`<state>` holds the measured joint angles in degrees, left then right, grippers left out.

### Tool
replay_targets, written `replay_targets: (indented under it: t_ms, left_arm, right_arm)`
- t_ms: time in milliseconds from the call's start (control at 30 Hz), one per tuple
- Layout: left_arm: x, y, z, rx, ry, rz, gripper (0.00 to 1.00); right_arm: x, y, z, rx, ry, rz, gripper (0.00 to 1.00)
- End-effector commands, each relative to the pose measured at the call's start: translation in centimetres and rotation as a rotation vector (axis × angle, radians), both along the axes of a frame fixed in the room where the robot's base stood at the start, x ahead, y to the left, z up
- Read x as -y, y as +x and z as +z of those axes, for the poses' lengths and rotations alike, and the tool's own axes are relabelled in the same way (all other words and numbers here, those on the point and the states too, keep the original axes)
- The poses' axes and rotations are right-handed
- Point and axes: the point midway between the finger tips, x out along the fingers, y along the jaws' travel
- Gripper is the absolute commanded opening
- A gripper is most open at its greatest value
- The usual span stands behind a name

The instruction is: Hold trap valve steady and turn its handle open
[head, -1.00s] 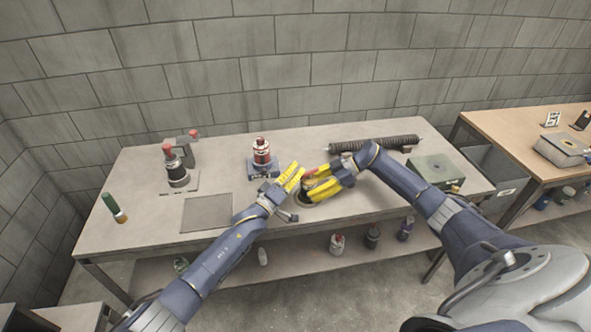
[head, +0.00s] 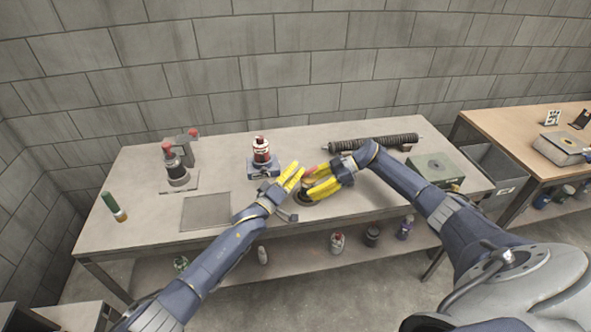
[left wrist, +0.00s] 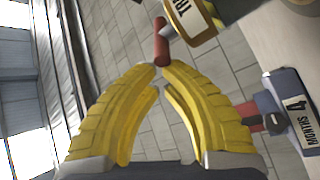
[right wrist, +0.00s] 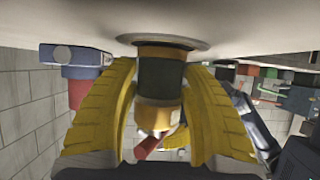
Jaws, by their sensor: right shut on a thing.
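The trap valve (right wrist: 162,78) is a dark cylinder with brass bands on a round flange (right wrist: 190,42) at the bench top. My right gripper (head: 308,184) is shut around its body, a finger on each side in the right wrist view (right wrist: 160,68). Its red handle (left wrist: 161,42) sticks out from the labelled valve body (left wrist: 190,14) in the left wrist view. My left gripper (head: 297,170) is beside the valve, its fingertips (left wrist: 161,67) close together at the handle's end. I cannot tell whether they grip it. Fingers hide most of the valve in the head view.
A red-and-white valve on a blue base (head: 261,150) stands just behind my left gripper. A dark ribbed tube (head: 372,142) and a green box (head: 434,168) lie to the right. A flat plate (head: 207,212) and a green-handled tool (head: 113,205) are left.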

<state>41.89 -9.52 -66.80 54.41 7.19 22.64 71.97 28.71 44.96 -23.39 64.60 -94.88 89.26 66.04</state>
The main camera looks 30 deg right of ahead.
Motion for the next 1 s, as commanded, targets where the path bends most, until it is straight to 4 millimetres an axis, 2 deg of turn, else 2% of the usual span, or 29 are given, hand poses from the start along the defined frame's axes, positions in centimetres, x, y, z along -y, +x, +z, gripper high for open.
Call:
replay_targets:
  t_ms: [667, 833, 1000]
  left_arm:
    - [0.0, -0.1, 0.0, 0.000, 0.000, 0.000, 0.00]
    - [-0.2, 0.7, 0.6, 0.001, 0.000, 0.000, 0.00]
    - [-0.6, 2.5, 1.9, 0.003, 0.002, 0.001, 0.00]
  right_arm:
    - [0.0, 0.0, 0.0, 0.000, -0.001, -0.001, 0.32]
    - [0.0, 0.0, 0.0, 0.000, -0.001, -0.001, 0.32]
    - [0.0, 0.0, 0.0, 0.000, 0.000, -0.001, 0.32]
